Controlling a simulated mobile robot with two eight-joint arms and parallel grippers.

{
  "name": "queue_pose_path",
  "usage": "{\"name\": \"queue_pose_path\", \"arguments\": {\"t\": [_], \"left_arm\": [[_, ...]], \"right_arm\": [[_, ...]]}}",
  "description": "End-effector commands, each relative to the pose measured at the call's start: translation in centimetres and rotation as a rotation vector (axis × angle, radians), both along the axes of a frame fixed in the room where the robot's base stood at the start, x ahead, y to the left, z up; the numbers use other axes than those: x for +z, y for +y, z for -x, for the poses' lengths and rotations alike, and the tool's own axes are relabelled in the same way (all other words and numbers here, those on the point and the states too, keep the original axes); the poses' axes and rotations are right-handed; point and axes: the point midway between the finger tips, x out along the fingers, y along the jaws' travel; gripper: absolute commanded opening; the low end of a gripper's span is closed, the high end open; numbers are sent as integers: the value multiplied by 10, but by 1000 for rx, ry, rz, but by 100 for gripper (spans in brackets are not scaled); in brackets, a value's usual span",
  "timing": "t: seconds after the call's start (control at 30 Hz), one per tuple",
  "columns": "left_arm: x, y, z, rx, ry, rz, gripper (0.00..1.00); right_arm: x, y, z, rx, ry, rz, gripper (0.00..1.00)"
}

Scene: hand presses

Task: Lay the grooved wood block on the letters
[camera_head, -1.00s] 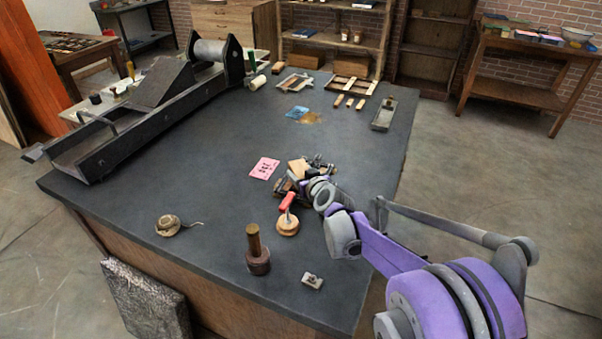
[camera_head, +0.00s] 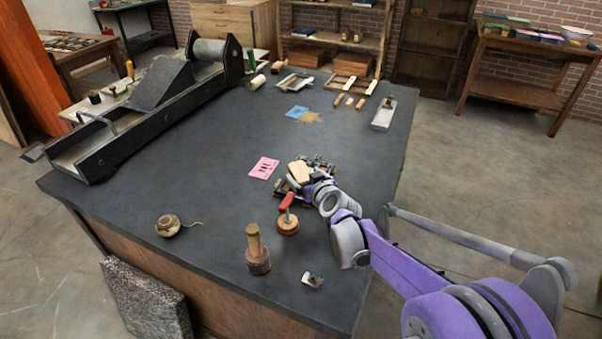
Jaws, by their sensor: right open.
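A light wood block (camera_head: 299,172) sits at the pile of small dark metal letters (camera_head: 319,162) in the middle right of the dark table, in the head view. The groove is too small to make out. My right gripper (camera_head: 301,184) is open, just in front of the block and low over the letters. Its wrist hides part of the letters, and I cannot tell whether its fingers touch the block. My left gripper is not in view.
A pink printed card (camera_head: 263,168) lies to the left. A wooden-handled tool (camera_head: 257,250) and a ball of twine (camera_head: 169,225) are nearer the front. The table's left middle is clear.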

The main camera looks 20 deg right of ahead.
Motion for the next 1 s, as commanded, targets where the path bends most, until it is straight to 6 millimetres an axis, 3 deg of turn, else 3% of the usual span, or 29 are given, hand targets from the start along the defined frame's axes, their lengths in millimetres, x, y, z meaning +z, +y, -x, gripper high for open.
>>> {"name": "queue_pose_path", "arguments": {"t": [0.2,0.4,1.0], "left_arm": [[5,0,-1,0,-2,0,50],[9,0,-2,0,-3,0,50],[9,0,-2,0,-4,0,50]], "right_arm": [[18,2,46,-3,-1,-1,92],[27,3,71,-1,0,-1,92],[29,4,80,0,0,0,92]]}}
